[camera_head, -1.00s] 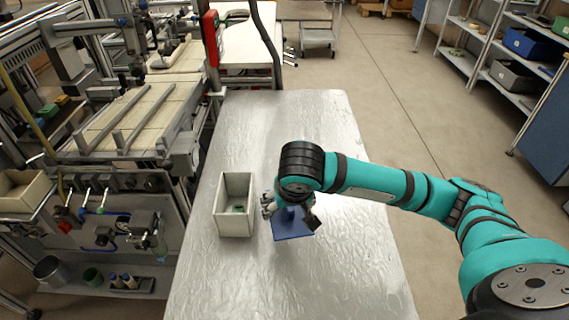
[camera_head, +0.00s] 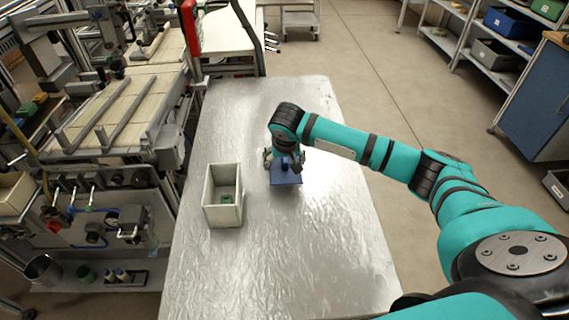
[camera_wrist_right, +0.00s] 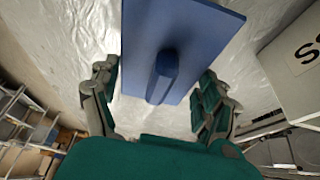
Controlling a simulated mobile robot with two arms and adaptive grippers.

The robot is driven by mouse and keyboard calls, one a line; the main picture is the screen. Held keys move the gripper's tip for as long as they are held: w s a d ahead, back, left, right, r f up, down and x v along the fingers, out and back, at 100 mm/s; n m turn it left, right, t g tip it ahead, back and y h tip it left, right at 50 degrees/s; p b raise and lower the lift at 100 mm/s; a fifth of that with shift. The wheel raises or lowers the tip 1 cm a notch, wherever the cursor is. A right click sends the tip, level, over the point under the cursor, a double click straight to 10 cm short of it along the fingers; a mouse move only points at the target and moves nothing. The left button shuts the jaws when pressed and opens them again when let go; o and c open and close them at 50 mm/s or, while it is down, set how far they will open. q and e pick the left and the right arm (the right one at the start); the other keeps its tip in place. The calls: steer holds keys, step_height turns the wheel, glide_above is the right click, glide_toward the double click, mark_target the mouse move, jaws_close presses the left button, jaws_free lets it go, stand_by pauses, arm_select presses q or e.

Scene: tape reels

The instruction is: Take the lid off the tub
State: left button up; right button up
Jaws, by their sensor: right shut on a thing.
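The tub (camera_head: 211,212) is a pale, open-topped box on the metal table, with a small green thing (camera_head: 227,199) inside. Its side with dark lettering shows at the right of the right wrist view (camera_wrist_right: 290,75). The lid (camera_head: 287,178) is a flat blue plate with a raised knob, off the tub and apart from it, to its right and farther back. My right gripper (camera_head: 283,158) is shut on the lid (camera_wrist_right: 185,30); in the wrist view its fingers (camera_wrist_right: 160,90) are at the lid's two edges, with the knob between them. My left gripper is out of view.
The metal table (camera_head: 270,260) is bare in front of the lid and behind it. A workbench with rails and valves (camera_head: 110,125) stands along the table's left. Shelves with bins (camera_head: 490,50) stand at the back right, across open floor.

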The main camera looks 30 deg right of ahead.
mark_target(285, 166)
steer(key=shift+w+d, duration=0.2)
steer(key=shift+w, duration=0.2)
steer(key=shift+w+f, duration=0.1)
steer(key=shift+f, duration=0.1)
steer(key=shift+f+p, duration=0.35)
steer(key=shift+f, duration=1.25)
steer(key=o, duration=1.2)
steer(key=shift+f, duration=0.1)
steer(key=shift+o, duration=0.2)
